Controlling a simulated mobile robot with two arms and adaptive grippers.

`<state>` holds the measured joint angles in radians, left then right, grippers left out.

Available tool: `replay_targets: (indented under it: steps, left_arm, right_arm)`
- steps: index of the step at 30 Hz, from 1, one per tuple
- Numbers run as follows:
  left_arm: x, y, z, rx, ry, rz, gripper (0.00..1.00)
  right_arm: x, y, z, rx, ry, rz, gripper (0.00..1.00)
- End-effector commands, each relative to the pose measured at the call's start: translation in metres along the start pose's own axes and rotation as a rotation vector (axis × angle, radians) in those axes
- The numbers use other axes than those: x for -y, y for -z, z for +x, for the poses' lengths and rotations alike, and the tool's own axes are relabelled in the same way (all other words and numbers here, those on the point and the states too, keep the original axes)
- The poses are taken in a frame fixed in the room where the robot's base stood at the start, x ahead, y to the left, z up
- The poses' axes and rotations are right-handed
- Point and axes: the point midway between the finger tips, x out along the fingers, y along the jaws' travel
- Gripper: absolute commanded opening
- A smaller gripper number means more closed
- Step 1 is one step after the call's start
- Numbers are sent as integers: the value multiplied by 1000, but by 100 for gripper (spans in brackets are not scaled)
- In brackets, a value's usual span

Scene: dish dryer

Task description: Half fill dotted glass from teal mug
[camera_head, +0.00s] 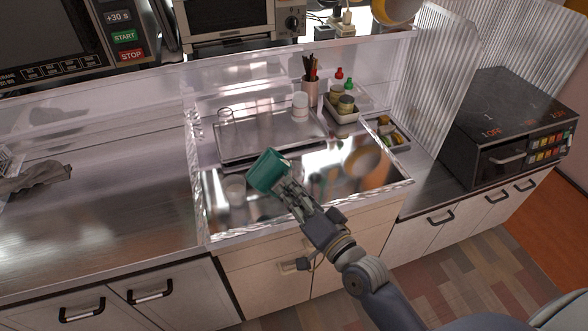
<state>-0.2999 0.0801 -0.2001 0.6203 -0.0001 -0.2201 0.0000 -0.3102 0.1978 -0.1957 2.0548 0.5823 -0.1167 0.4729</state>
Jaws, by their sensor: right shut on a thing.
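The teal mug (266,171) is held by my right gripper (284,188) above the reflective counter section, tilted with its upper end leaning left. My right gripper is shut on it from the lower right. A small pale glass (235,190) stands on the counter just left of and below the mug, close to it in the picture. Its dots and any liquid in it are too small to make out. The inside of the mug is hidden from here. My left gripper is not in view.
A rack or tray (270,134) lies behind the mug, with a clear glass (225,115) at its left and a white cup (300,107) at its right. A condiment tray (342,112) stands further right. The steel counter (110,205) at left is mostly clear.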

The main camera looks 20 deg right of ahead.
Motion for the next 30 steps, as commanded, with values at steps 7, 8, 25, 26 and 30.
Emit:
replay_targets:
  steps: [7,8,25,26,30]
  left_arm:
    - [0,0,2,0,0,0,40]
    - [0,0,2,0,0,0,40]
    - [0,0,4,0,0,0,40]
    - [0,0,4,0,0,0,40]
    - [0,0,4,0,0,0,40]
  right_arm:
    - [1,1,0,-5,5,17,0]
    - [1,1,0,-5,5,19,0]
    - [1,2,0,-7,7,54,0]
    - [1,2,0,-7,7,56,0]
    - [1,2,0,-7,8,65,0]
